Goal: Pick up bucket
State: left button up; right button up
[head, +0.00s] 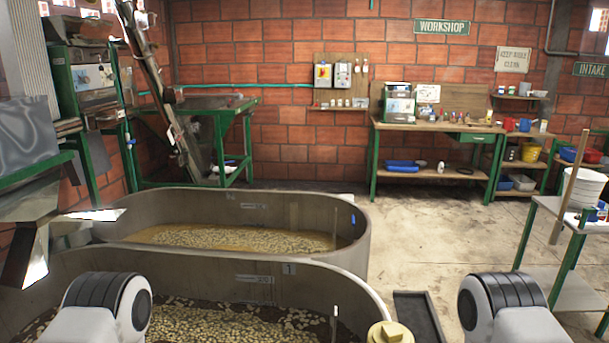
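A yellow bucket (530,152) stands on the shelf unit against the back wall at the right. A white bucket-like container (587,187) stands at the right edge, by the green-legged metal table; its base is partly hidden. I cannot tell which one the task means. Parts of my two arms show at the bottom left and bottom right. Neither gripper is in view, so their state is not shown.
Two concrete tanks (361,240) with pale beans fill the left and centre. A workbench (437,125) stands at the back wall. A green-legged metal table (560,286) with an upright pole (571,186) stands at right. The concrete floor (440,225) between is mostly clear.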

aim_at(589, 185)
jog(key=z, duration=1.5)
